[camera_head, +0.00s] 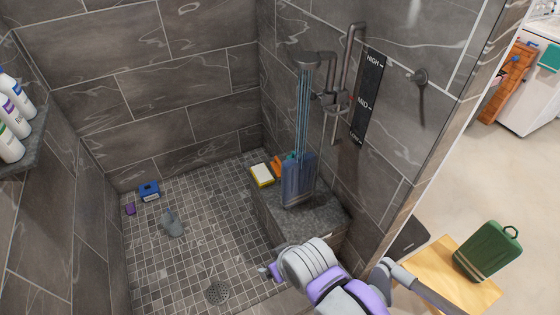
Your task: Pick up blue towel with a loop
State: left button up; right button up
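My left gripper is not in view.
The stone bench (332,207) holds a yellow and white sponge (262,175) and an orange item (279,168). A blue box-like item (149,190) and a grey item (172,222) lie on the tiled floor. Bottles (14,118) stand at left. A green canister (487,250) stands right.

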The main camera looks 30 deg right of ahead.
aim_at(296, 183)
jog(key=k+l+z, duration=0.15)
jog(key=z, duration=1.05)
